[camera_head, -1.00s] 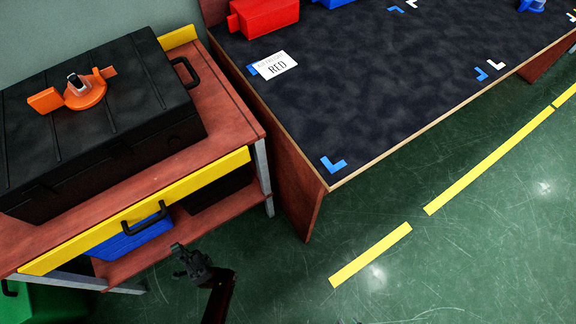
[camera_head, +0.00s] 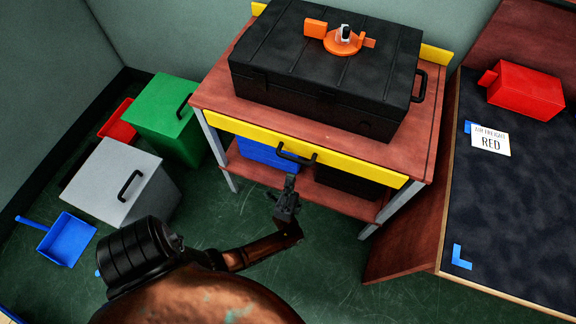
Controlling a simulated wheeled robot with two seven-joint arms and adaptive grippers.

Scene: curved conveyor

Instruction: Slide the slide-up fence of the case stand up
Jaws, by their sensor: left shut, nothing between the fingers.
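The case stand (camera_head: 408,157) is a red-brown wooden table on grey legs with a lower shelf. Its yellow slide-up fence (camera_head: 345,166) runs along the front edge, with a black handle (camera_head: 297,160) near its middle. A black case (camera_head: 290,75) lies on top, behind the fence. My left gripper (camera_head: 290,186) is shut and empty. It appears just below the handle in the picture, and I cannot tell whether it touches it. My right gripper is not in view.
An orange tool (camera_head: 343,42) sits on the case. Green (camera_head: 160,110) and grey (camera_head: 115,180) bins and a blue dustpan (camera_head: 68,240) stand on the floor at left. A dark-topped table (camera_head: 490,220) with a red box (camera_head: 525,92) stands at right.

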